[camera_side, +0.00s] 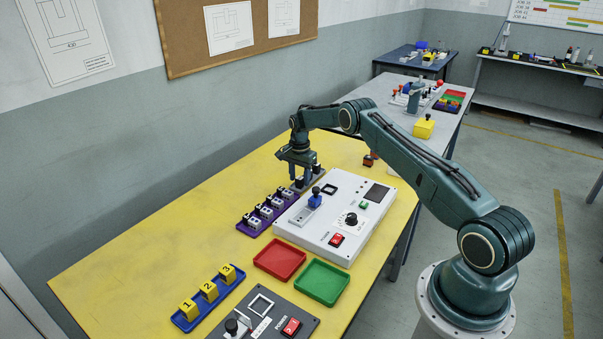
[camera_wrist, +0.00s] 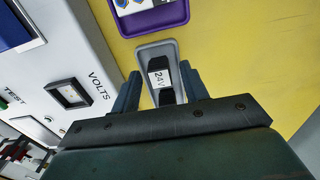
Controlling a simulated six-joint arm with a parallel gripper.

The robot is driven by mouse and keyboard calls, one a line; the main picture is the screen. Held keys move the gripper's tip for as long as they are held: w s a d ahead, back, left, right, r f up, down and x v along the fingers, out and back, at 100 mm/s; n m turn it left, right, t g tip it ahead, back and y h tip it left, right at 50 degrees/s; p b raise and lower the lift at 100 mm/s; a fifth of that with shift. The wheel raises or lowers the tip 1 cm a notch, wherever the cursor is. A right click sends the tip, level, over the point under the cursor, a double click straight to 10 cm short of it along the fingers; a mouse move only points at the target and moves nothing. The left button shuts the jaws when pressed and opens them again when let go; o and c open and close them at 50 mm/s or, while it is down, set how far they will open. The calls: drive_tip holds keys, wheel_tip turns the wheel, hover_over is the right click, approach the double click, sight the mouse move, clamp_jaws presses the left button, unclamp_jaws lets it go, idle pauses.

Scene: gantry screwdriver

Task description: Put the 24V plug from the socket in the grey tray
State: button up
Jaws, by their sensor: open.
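The 24V plug (camera_wrist: 160,78), dark with a white label reading 24V, is in the grey tray (camera_wrist: 146,54) in the wrist view. My gripper (camera_wrist: 160,84) is open, with one finger on each side of the plug. I cannot tell whether either finger touches it. In the side view my gripper (camera_side: 303,176) points down at the far end of the white panel (camera_side: 345,235), and mostly hides the grey tray and plug.
A purple tray (camera_side: 240,227) with several plugs lies just beside the grey tray. A red tray (camera_side: 279,260), a green tray (camera_side: 322,283) and a blue tray (camera_side: 181,321) with numbered yellow blocks are nearer. The yellow tabletop's left side is clear.

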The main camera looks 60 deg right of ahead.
sight(299, 178)
wheel_tip(299, 178, up, 12)
idle(0.6)
drive_tip(key=shift+a+r, duration=0.1)
idle(0.4)
drive_tip(key=s+a+r+n+t, duration=0.1)
drive_tip(key=s+a+r+n, duration=0.4)
drive_tip(key=a+r, duration=0.55)
drive_tip(key=s+a+r+n+t, duration=0.25)
drive_tip(key=s+a+r, duration=0.45)
drive_tip(key=r, duration=0.7)
drive_tip(key=s+a+r+n, duration=0.4)
drive_tip(key=s+a+n, duration=0.2)
drive_tip(key=s+a, duration=0.5)
drive_tip(key=s+a+f+n+t, duration=0.1)
drive_tip(key=s+f+n, duration=0.1)
drive_tip(key=s, duration=0.6)
drive_tip(key=s+a+f+n+t, duration=0.1)
drive_tip(key=s+f+n, duration=0.1)
drive_tip(key=s, duration=0.6)
drive_tip(key=shift+a+f, duration=0.35)
drive_tip(key=shift+f, duration=0.45)
